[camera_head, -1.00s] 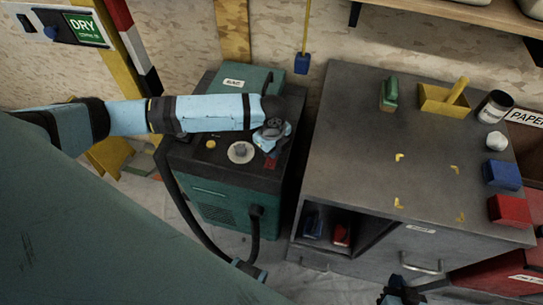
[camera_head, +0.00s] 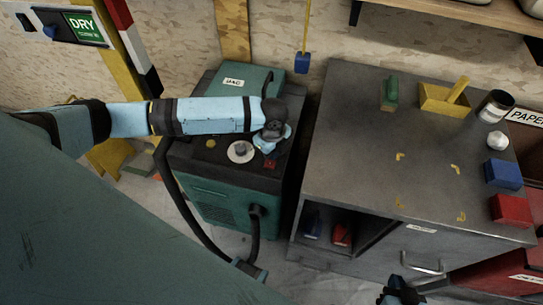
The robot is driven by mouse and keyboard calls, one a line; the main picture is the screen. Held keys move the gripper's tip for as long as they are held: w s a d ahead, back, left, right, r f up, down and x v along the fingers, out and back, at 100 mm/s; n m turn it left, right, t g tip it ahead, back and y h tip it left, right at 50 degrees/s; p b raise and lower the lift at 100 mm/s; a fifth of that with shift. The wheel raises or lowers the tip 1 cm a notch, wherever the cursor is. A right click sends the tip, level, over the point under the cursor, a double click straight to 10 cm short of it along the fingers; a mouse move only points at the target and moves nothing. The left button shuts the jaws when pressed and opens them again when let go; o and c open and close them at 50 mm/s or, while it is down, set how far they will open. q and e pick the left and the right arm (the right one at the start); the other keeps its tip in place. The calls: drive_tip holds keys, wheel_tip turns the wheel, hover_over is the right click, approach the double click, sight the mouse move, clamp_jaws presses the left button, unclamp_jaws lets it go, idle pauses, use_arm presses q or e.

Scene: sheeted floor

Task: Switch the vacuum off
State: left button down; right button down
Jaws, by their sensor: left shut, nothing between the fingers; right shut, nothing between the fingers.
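The vacuum (camera_head: 226,200) is a green and black box with a label on its raised back part, standing on the floor beside the cabinet. On its black top are a round pale dial (camera_head: 240,152), a small yellow button (camera_head: 210,143) and a red switch (camera_head: 270,163). My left arm reaches in from the left over the vacuum. My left gripper (camera_head: 268,146) is shut and empty, pointing down at the top close to the red switch; I cannot tell whether it touches. My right gripper (camera_head: 398,292) shows only partly at the bottom edge, shut and empty, in front of the cabinet.
A grey cabinet (camera_head: 345,140) stands right of the vacuum. On it are a green-handled block (camera_head: 389,93), a yellow box (camera_head: 440,101), a can (camera_head: 495,106), and blue (camera_head: 502,173) and red (camera_head: 511,210) blocks. A black hose (camera_head: 187,210) curves along the vacuum's left front.

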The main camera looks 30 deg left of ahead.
use_arm(q)
wheel_tip(320, 180, up, 2)
drive_tip(key=shift+r+p, duration=0.1)
drive_tip(key=shift+p, duration=1.1)
drive_tip(key=shift+r+p, duration=0.95)
drive_tip(key=shift+p, duration=0.2)
wheel_tip(320, 180, up, 3)
drive_tip(key=p, duration=0.3)
drive_tip(key=shift+p, duration=0.3)
drive_tip(key=shift+f, duration=0.1)
